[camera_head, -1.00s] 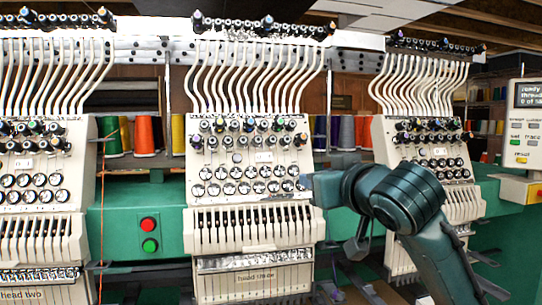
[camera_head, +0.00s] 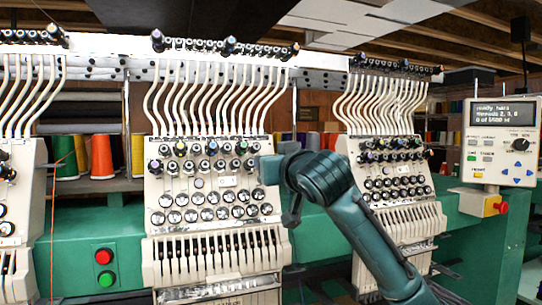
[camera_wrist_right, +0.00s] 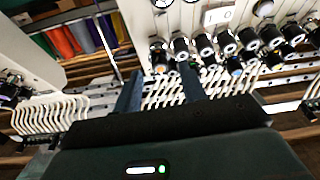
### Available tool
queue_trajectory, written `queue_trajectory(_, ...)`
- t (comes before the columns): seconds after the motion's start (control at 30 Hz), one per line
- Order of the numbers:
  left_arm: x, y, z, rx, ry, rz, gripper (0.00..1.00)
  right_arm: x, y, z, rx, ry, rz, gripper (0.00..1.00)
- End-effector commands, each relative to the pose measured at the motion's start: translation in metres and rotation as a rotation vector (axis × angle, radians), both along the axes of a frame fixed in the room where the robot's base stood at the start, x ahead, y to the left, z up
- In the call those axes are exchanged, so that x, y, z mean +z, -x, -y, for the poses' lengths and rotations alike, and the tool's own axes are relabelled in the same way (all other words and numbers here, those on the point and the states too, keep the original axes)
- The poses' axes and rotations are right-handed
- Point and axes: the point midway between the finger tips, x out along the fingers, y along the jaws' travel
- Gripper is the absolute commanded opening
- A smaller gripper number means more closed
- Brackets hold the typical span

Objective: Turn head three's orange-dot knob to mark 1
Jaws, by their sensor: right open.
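Head three (camera_head: 210,215) is the cream machine head in the middle of the head view. It has rows of dark knobs (camera_head: 211,147) at its top and round dials below. My left gripper is not in view.
White thread tubes (camera_head: 215,100) rise above the head. Another head (camera_head: 395,185) stands to the right, beyond my arm. A control panel with a screen (camera_head: 503,140) is at far right. A green beam with red and green buttons (camera_head: 104,267) runs left of head three. Thread cones (camera_head: 101,157) stand behind.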

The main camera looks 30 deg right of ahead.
Motion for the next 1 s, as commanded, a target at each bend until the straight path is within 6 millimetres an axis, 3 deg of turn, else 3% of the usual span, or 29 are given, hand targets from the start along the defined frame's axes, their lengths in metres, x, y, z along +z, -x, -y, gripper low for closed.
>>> queue_trajectory(0.2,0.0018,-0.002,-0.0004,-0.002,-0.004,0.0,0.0,-0.0001,-0.0142,0.0028,0.001,0.001,0.0,0.41)
queue_trajectory(0.47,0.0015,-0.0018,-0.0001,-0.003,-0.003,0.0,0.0,-0.0007,-0.0149,0.003,0.001,0.001,0.0,0.41)
queue_trajectory(1.0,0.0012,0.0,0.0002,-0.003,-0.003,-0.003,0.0,-0.0004,-0.0145,0.0029,0.001,0.0,0.0,0.0)
